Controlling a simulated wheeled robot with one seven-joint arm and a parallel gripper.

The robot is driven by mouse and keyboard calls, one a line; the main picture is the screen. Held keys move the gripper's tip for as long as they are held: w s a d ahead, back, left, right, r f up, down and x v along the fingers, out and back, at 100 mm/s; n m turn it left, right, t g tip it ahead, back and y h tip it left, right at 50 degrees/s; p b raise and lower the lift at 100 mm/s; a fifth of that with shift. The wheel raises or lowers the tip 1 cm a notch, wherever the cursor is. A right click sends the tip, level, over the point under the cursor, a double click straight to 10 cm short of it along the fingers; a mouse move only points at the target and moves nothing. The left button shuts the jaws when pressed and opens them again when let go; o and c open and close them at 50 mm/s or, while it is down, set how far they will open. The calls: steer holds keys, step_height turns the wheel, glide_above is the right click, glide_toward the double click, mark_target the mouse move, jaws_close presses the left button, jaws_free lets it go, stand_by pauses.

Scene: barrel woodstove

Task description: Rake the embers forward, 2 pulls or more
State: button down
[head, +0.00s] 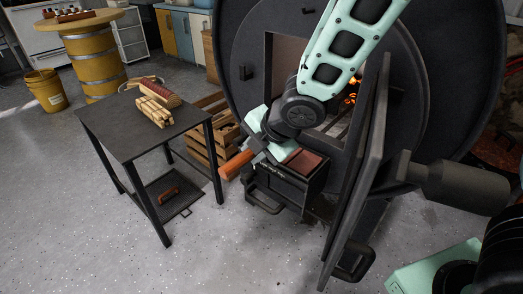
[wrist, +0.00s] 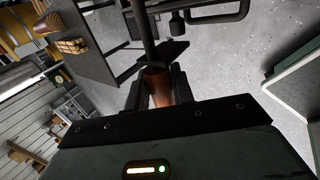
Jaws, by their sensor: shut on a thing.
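My gripper (head: 259,152) is in front of the barrel stove (head: 243,40), shut on the rake's orange-brown handle (head: 237,165). The handle's end sticks out to the left of the jaws. The wrist view shows the handle (wrist: 157,88) between both fingers, with a dark shaft (wrist: 147,30) running away from it. Glowing embers (head: 352,97) show in small patches inside the stove, behind my arm.
The stove door (head: 366,185) stands open to the right of my gripper, close to my arm. A dark box (head: 284,187) sits below the opening. A black side table (head: 125,133) with stacked kindling (head: 155,110) stands left. Floor in front is clear.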

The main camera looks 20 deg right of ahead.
steer(key=r+p, duration=0.1)
steer(key=r, duration=0.1)
steer(key=r+p, duration=0.1)
steer(key=shift+s+a+p, duration=0.1)
steer(key=shift+a+p, duration=0.15)
steer(key=shift+p, duration=0.1)
steer(key=shift+s+a+r+p, duration=0.1)
steer(key=shift+r+p, duration=0.4)
steer(key=shift+r, duration=0.1)
steer(key=shift+s+a+r+p, duration=0.1)
steer(key=shift+r+p, duration=0.35)
steer(key=shift+r, duration=0.1)
